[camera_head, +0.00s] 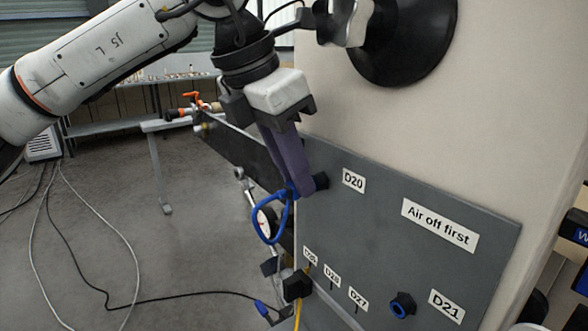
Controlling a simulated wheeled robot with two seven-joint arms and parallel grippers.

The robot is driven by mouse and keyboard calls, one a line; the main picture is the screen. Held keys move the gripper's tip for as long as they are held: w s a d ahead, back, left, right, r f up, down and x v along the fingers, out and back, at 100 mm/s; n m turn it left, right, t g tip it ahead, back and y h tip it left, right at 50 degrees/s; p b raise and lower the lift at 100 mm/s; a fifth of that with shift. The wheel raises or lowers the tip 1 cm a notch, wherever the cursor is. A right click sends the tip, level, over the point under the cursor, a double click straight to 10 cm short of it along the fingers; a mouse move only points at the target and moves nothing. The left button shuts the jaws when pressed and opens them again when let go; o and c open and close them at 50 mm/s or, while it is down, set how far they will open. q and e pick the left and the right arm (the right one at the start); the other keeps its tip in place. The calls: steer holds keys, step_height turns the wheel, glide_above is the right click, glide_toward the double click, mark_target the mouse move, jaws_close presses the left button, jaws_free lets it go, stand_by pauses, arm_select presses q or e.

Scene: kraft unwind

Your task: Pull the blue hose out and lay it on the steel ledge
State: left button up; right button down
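The blue hose (258,222) hangs in a short loop beside the left edge of the grey panel (385,225). Its upper end is at my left gripper (302,188), just left of the D20 label (354,180). The gripper points down with its dark purple fingers close together on the hose end. The fingers hide the port there, so I cannot tell whether the hose is still seated. A pale strip (338,309) along the panel's bottom may be the steel ledge; the frame cuts it off.
A round gauge (265,222) sits behind the hose loop. A blue-ringed port (402,305) is by the D21 label. A black disc (408,35) juts from the pale wall above. Cables lie on the floor at left; a bench (135,122) stands behind.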

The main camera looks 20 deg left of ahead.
arm_select(q)
jaws_close()
steer(key=shift+c, duration=0.3)
jaws_free()
jaws_close()
steer(key=shift+a, duration=0.1)
steer(key=shift+s, duration=0.15)
steer(key=shift+s+a+b, duration=0.65)
steer(key=shift+s+a, duration=0.15)
steer(key=shift+s, duration=0.2)
steer(key=shift+s+a+b, duration=0.6)
steer(key=shift+s+a, duration=0.15)
steer(key=shift+s, duration=0.2)
